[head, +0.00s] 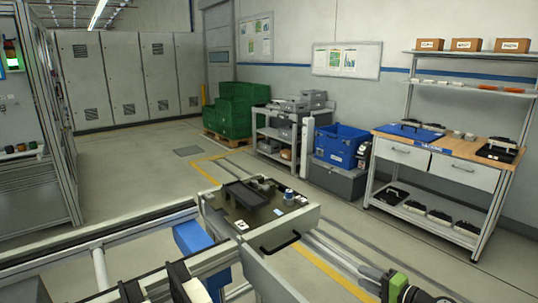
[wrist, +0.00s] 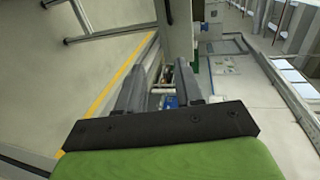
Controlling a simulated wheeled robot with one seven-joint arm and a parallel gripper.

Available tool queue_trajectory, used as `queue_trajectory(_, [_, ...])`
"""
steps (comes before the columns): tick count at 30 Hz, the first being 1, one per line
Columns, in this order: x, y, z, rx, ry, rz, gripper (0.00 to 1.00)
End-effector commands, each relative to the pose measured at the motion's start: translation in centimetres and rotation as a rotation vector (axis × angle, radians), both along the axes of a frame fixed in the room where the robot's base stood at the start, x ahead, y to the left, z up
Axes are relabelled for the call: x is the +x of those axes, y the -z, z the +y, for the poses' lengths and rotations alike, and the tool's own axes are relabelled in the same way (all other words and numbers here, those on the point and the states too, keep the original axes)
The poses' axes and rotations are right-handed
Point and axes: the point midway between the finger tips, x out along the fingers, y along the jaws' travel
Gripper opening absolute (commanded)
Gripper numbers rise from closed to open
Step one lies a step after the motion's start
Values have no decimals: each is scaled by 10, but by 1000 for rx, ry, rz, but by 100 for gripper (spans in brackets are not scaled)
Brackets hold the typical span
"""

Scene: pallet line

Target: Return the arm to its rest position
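My gripper (wrist: 160,66) shows in the wrist view with its two grey fingers apart and nothing held between them. Its green body fills the bottom of that view. In the head view, a green and black part of my arm shows at the lower right edge, right of the pallet fixture; the fingers cannot be made out there. The gripper hangs over the floor and touches nothing that I can see.
A fixture plate (head: 246,212) with a dark tray and small parts stands on the line in front. Workbench (head: 440,146), blue crate (head: 340,145), grey cart (head: 283,135) and green crates (head: 235,110) stand farther back. Floor (head: 130,165) at the left is clear.

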Motion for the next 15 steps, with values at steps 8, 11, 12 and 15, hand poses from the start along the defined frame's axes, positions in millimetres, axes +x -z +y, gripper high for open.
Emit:
queue_trajectory(8, [-6,-11,29,-109,-86,38,36])
queue_trajectory(11, [-11,-16,42,-165,-126,56,36])
queue_trajectory(12, [-13,-19,47,-193,-145,65,36])
queue_trajectory(15, [-21,-27,64,-273,-199,89,36])
